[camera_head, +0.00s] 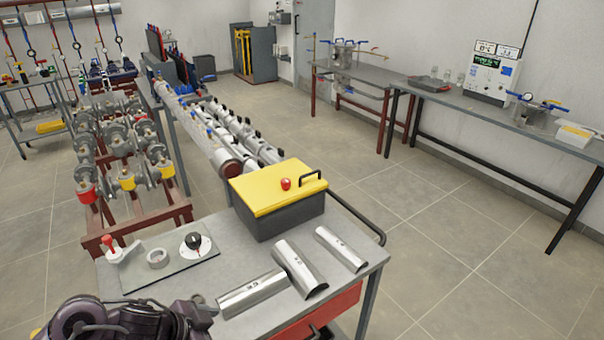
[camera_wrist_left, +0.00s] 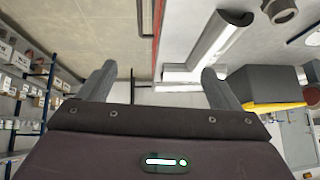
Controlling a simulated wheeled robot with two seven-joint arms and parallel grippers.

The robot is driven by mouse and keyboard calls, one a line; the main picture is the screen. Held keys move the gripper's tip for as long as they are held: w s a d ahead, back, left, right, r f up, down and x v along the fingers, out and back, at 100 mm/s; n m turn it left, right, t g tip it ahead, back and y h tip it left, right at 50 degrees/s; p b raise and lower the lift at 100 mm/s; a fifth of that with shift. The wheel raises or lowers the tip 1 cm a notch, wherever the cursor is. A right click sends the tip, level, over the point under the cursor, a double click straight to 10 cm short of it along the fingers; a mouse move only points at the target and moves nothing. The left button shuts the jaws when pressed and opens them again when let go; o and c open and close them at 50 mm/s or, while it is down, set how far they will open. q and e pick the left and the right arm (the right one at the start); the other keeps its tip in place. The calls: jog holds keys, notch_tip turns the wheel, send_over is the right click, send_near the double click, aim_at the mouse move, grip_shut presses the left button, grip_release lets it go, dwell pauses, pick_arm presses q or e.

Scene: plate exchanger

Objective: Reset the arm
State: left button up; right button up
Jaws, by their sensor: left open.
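My left gripper (camera_wrist_left: 158,82) shows in the left wrist view with its two grey fingers wide apart and nothing between them. In the head view, dark purple parts of my arm show at the bottom left, over the near edge of the cart (camera_head: 372,262); no fingertips can be made out there. The wrist picture looks turned over, with the cart top in its upper part and shelves on the left. My right arm and gripper are in neither view.
On the cart are a dark box with a yellow lid (camera_head: 277,189), several curved metal shells (camera_head: 300,267) and a plate with valve parts (camera_head: 172,262). A pipe rack (camera_head: 120,165) stands behind; a long bench (camera_head: 455,103) is right. Floor between is clear.

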pick_arm(q)
jog(key=s+a+n+g+y, duration=0.1)
jog(key=s+a+n+y, duration=0.1)
jog(key=s+n+y, duration=0.55)
jog(key=s+f+n+g+h+b, duration=0.1)
jog(key=s+f, duration=0.2)
jog(key=f, duration=1.4)
jog(key=s+f+n+g+h+b, duration=0.1)
jog(key=s+f, duration=0.2)
jog(key=f, duration=1.4)
jog(key=s+a+f+b, duration=0.1)
jog(key=s+a+f, duration=0.1)
jog(key=s+f, duration=0.7)
jog(key=s+a+f+g, duration=0.1)
jog(key=s+a+f, duration=0.1)
jog(key=s+f, duration=0.7)
jog(key=shift+s+b, duration=0.4)
jog(key=shift+s, duration=0.15)
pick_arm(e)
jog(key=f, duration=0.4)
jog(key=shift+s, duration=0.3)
pick_arm(q)
jog(key=shift+o, duration=0.4)
jog(key=shift+w+a+m, duration=0.1)
jog(key=shift+m, duration=0.15)
